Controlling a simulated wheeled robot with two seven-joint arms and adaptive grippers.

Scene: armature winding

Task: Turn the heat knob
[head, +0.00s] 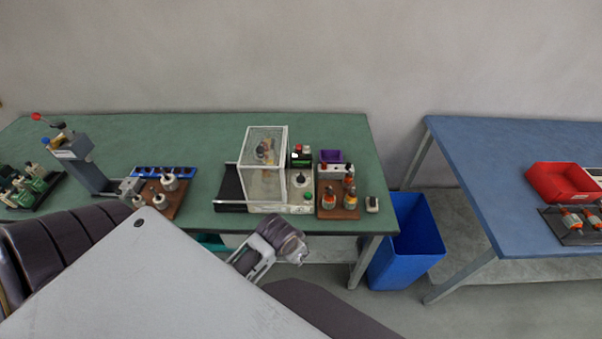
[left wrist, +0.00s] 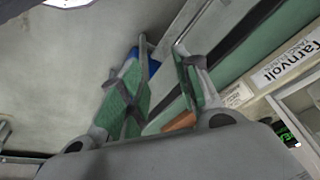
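The clear-walled machine with a white frame (head: 267,200) stands at the front of the green table in the head view. A round white part (head: 299,179) and a green button (head: 308,197) show at its right side. I cannot make out which part is the heat knob. My left gripper (head: 250,262) is in front of the table's front edge, below the machine in the picture. In the left wrist view the left gripper (left wrist: 162,48) has its two green-padded fingers apart with nothing between them. A white label with black lettering (left wrist: 282,66) is to its right. My right gripper is not in view.
A wooden board with orange-and-metal armatures (head: 338,213) and a purple bin (head: 332,156) are right of the machine. A grey press (head: 80,165) and a blue tray (head: 163,172) are left. A blue waste bin (head: 407,250) stands between the green and blue tables.

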